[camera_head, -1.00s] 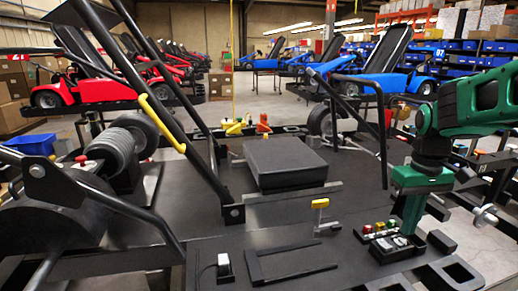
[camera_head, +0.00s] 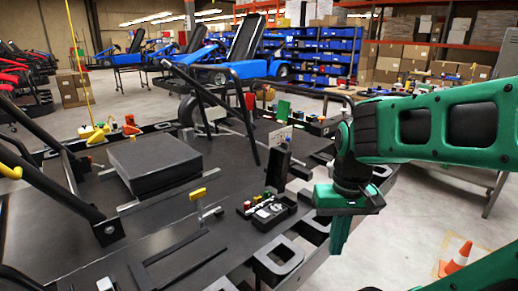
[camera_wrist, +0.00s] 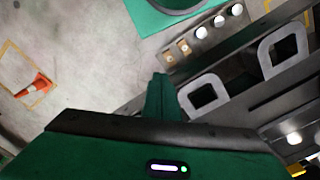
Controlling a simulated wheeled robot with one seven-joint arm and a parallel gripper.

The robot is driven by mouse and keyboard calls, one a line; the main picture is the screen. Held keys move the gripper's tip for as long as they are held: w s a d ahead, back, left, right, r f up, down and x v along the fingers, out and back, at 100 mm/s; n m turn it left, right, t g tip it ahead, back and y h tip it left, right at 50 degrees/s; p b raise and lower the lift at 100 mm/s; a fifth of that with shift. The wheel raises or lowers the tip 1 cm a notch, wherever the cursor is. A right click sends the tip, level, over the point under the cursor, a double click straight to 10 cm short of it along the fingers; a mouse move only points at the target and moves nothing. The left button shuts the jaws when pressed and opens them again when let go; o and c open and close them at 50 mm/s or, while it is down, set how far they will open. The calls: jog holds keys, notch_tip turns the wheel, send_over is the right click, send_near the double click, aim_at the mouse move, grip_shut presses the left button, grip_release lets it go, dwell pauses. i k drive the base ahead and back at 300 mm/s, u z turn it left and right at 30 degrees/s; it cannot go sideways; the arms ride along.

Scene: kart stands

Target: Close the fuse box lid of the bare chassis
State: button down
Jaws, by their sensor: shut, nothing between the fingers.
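The fuse box (camera_head: 272,213) is a small black box on the dark chassis floor (camera_head: 215,245), near its right edge in the head view. A black panel (camera_head: 278,166) stands upright behind it and looks like its raised lid. Small coloured parts lie along the box's left side. My green gripper (camera_head: 340,236) points down to the right of the box, apart from it and beyond the chassis edge. Its fingers are together and empty. In the wrist view my gripper (camera_wrist: 160,88) hangs beside the chassis rail, and the fuse box is not recognisable there.
A yellow-topped lever (camera_head: 198,194) and a black seat-like block (camera_head: 153,163) stand left of the box. Black loop brackets (camera_head: 284,260) line the near right chassis edge.

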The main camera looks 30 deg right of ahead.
aim_at(280, 158)
jog(key=u, duration=1.2)
jog(key=k, duration=1.1)
jog(key=z, duration=1.45)
jog(key=i, duration=1)
